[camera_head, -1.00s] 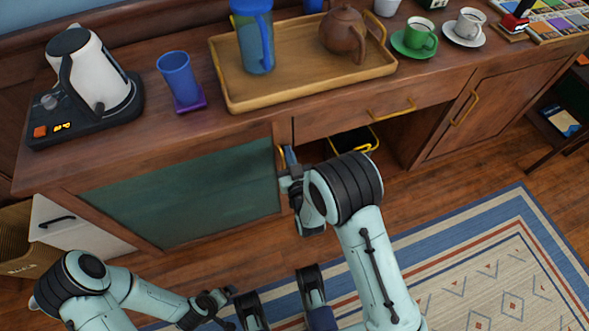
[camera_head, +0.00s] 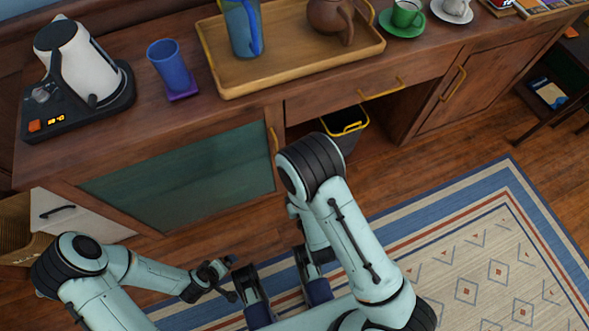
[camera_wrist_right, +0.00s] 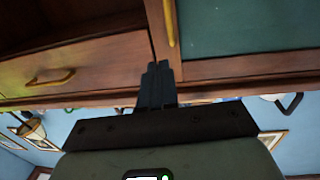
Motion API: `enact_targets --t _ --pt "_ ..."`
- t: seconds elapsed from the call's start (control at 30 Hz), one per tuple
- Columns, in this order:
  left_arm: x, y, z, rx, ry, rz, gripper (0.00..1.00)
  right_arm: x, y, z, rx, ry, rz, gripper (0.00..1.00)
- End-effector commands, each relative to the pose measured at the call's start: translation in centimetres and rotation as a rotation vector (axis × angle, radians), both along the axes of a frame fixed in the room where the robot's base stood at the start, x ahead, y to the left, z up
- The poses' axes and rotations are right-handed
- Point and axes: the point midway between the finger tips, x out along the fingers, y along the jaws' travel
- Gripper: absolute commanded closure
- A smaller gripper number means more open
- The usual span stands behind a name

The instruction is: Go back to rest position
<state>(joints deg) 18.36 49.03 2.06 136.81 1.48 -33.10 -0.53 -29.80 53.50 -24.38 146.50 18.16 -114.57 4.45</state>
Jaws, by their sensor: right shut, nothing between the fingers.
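My left gripper (camera_head: 233,280) is low in the head view, over the floor in front of the cabinet. Its fingers are apart and nothing shows between them. My right forearm is folded back in the head view and hides the right gripper there. In the right wrist view the right gripper (camera_wrist_right: 158,82) is shut and empty, with its fingertips together. Beyond it in that view are a yellow handle (camera_wrist_right: 170,22) and a teal door panel (camera_wrist_right: 250,25). I see no contact with either.
The wooden cabinet (camera_head: 150,130) stands ahead, with a kettle (camera_head: 75,60), blue cup (camera_head: 174,67) and tray (camera_head: 290,75) on top. The glass door (camera_head: 180,190) looks closed. A bin (camera_head: 345,125) stands in the open bay. The rug (camera_head: 480,260) at right is clear.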

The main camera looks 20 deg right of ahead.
Motion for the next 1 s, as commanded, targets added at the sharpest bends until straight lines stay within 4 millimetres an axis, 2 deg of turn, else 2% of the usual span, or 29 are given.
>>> enact_targets --t 0.17,0.27,0.37,0.47,0.5,0.63,0.7,0.8,1.0 --pt "-0.3 -0.2 0.2 -0.004 0.006 -0.003 0.03 -0.3 -0.1 -0.1 -0.001 0.002 -0.001 1.00" --pt "-0.3 -0.2 0.1 -0.004 0.006 -0.003 0.03 -0.2 -0.6 -1.3 0.013 0.050 -0.017 1.00" --pt "-0.3 -0.2 0.1 -0.004 0.006 -0.003 0.03 -0.4 -2.0 -4.9 0.053 0.196 -0.060 1.00" --pt "-0.3 -0.2 0.1 -0.004 0.006 -0.003 0.03 -1.4 -3.7 -10.3 0.129 0.426 -0.113 1.00" --pt "-0.3 -0.2 0.1 -0.004 0.006 -0.003 0.03 -2.3 -4.2 -12.6 0.167 0.528 -0.131 1.00" --pt "-0.2 -0.2 0.1 -0.004 0.006 -0.003 0.03 -5.3 -4.8 -18.2 0.288 0.820 -0.156 1.00" --pt "-0.2 -0.2 0.1 -0.004 0.006 -0.003 0.03 -6.9 -4.7 -20.1 0.344 0.943 -0.155 1.00" --pt "-0.2 -0.2 0.1 -0.004 0.006 -0.003 0.03 -9.0 -4.5 -21.9 0.415 1.089 -0.145 1.00" --pt "-0.2 -0.2 0.1 -0.004 0.006 -0.003 0.03 -12.6 -3.9 -23.6 0.538 1.321 -0.105 1.00"
